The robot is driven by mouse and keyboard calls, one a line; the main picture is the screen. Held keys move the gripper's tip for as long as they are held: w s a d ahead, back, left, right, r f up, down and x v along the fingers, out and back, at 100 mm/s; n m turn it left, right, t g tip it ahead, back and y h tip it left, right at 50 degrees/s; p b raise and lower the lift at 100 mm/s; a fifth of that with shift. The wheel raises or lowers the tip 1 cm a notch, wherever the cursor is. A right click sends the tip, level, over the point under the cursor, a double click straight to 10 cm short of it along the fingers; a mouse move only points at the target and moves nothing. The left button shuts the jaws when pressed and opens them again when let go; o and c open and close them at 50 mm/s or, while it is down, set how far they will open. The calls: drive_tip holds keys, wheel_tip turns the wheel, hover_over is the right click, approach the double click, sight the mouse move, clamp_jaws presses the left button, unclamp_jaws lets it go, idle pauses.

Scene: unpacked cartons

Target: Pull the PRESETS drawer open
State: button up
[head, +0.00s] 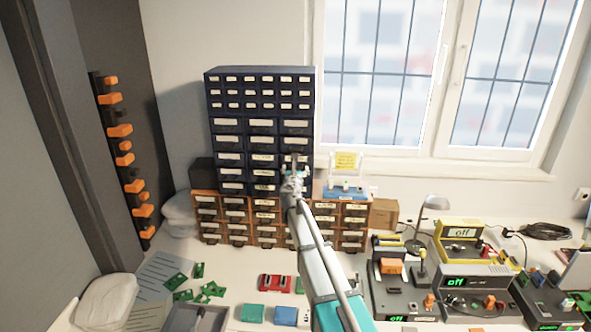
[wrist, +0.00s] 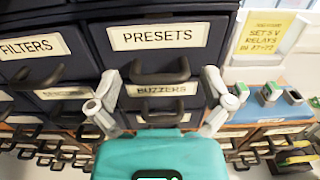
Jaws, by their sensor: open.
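The PRESETS drawer (wrist: 205,58) is a dark drawer with a white label and a black bow handle (wrist: 168,76). It sits flush and looks shut in the wrist view. My gripper (wrist: 161,80) is open, with its pale fingers apart on the left and right of that handle and nothing held between them. I cannot tell whether the fingers touch the drawer front. In the head view my gripper (head: 293,172) is at the right column of the dark cabinet (head: 261,115) and hides part of the drawers there.
The BUZZERS drawer (wrist: 162,90) is just below, the FILTERS drawer (wrist: 30,48) to the left. Orange-brown drawers (head: 237,228) stand below the cabinet. A blue stand with a yellow note (head: 346,162) is close on the right. Devices and a lamp (head: 437,202) crowd the right of the bench.

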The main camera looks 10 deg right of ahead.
idle(0.3)
drive_tip(key=c, duration=1.2)
drive_tip(key=v, duration=1.2)
drive_tip(key=o, duration=1.2)
drive_tip(key=shift+s, duration=0.1)
